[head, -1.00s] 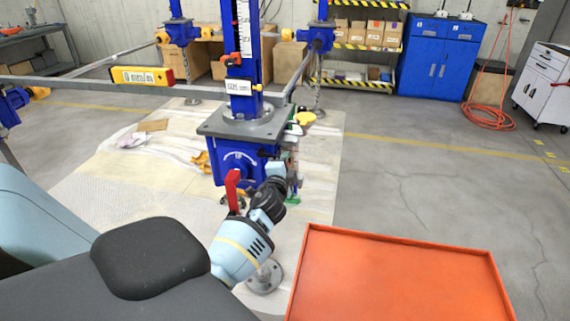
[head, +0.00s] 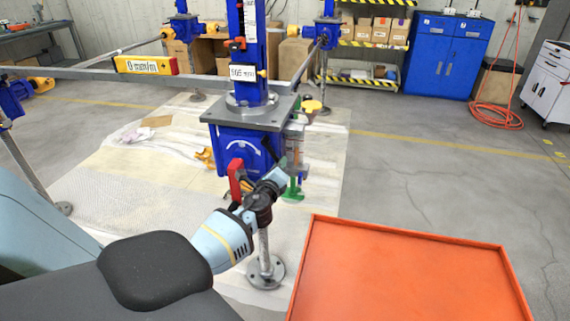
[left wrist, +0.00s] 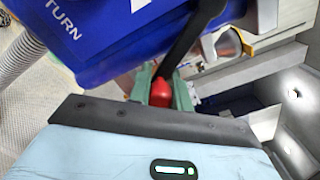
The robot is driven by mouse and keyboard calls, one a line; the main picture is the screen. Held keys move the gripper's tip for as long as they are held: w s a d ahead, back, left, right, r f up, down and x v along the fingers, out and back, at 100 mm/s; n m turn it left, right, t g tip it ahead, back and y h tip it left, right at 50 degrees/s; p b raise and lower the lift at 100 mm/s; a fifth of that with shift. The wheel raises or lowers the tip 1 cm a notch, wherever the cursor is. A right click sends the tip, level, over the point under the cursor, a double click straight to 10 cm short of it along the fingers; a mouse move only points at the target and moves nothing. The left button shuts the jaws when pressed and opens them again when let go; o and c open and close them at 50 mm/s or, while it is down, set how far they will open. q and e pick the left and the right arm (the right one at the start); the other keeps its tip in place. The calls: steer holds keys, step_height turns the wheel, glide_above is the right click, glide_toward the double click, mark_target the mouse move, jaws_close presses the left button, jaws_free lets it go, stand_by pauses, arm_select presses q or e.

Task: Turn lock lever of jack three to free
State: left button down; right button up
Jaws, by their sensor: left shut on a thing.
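The near screw jack (head: 243,149) is a blue box with a grey top plate, a blue column and a white curved arrow on its front. A red lever (head: 237,178) hangs at its front left corner. My left gripper (head: 282,170) is at the jack's lower right side, partly hidden by my own wrist. In the left wrist view, its green fingers (left wrist: 162,88) are shut on a red knob (left wrist: 161,93) at the end of a dark lever (left wrist: 186,40). This lever slants up right across the blue housing (left wrist: 100,35). Its pivot is not clear. My right gripper is not in view.
An orange tray (head: 408,270) stands at the lower right, close to my arm. A round metal foot (head: 265,271) is under the jack. A yellow level (head: 146,65) lies on the rail at left.

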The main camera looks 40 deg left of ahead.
mark_target(270, 161)
arm_select(q)
steer(key=shift+s+a+f+m, duration=0.35)
steer(key=shift+a+m, duration=0.2)
steer(key=shift+m, duration=0.3)
steer(key=shift+s+a+f+m, duration=0.3)
steer(key=shift+a+m, duration=0.3)
steer(key=shift+m, duration=0.2)
steer(key=shift+s+a+f+m, duration=0.35)
steer(key=shift+a+m, duration=0.2)
steer(key=shift+m, duration=0.3)
steer(key=c, duration=1.3)
jaws_free()
steer(key=shift+s+a+r, duration=0.1)
steer(key=shift+r, duration=0.15)
steer(key=shift+d, duration=0.2)
